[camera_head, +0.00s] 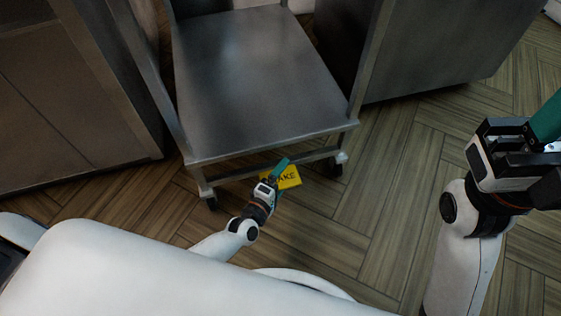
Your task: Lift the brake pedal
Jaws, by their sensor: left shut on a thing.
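The yellow brake pedal (289,178), with dark lettering of which "AKE" shows, sits low at the front of a metal cart (255,75), near the floor. My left gripper (277,175) reaches down to the pedal's left side and is shut on it. The gripper hides the left part of the pedal. My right gripper (546,135) is at the right edge of the view, well away from the cart. Its teal fingertips are partly cut off by the frame, so its opening does not show clearly.
The cart has a flat, empty lower shelf, upright posts and casters (337,168) on the wood floor. A metal cabinet (70,95) stands close on the left, another metal unit (440,50) at the back right. The floor (390,200) right of the pedal is clear.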

